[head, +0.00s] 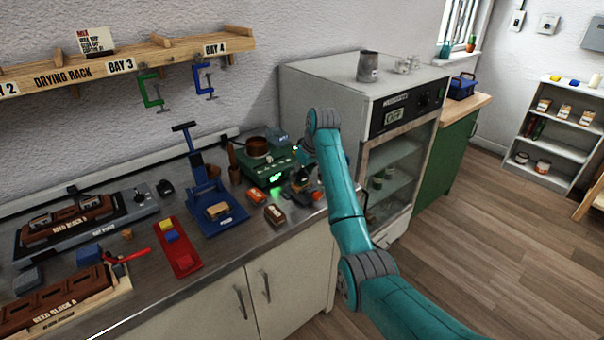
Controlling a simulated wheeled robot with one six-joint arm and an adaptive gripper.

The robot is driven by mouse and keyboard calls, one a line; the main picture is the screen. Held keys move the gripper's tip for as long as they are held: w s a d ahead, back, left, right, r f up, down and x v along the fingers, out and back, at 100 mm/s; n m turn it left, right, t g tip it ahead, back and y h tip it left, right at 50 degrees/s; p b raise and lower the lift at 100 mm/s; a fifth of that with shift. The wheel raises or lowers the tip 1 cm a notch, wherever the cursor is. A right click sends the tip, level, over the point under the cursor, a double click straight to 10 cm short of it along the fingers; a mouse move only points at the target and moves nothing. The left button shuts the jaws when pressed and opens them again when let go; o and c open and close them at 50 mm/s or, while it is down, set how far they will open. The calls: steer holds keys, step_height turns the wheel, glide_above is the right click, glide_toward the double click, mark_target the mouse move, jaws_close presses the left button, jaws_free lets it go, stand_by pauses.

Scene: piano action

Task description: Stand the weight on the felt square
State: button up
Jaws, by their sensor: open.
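My gripper (302,190) is at the right end of the steel counter, low over its top, beyond the bend of my teal arm. It is small and dark in the head view, and its jaws are open. I cannot tell whether anything sits between the fingers. I cannot pick out the weight or the felt square with certainty; small dark shapes by my gripper are too small to name. An orange block (256,196) and a brown block (275,214) lie on the counter left of my gripper.
A green device (264,172) with a lit display carries a brown pot (257,147). A blue press (212,202) and a red tray (180,252) stand farther left. A grey-white glass-fronted cabinet (330,88) rises behind my arm. The counter's front edge is close to the brown block.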

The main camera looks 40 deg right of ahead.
steer(key=v, duration=1.2)
stand_by(0.3)
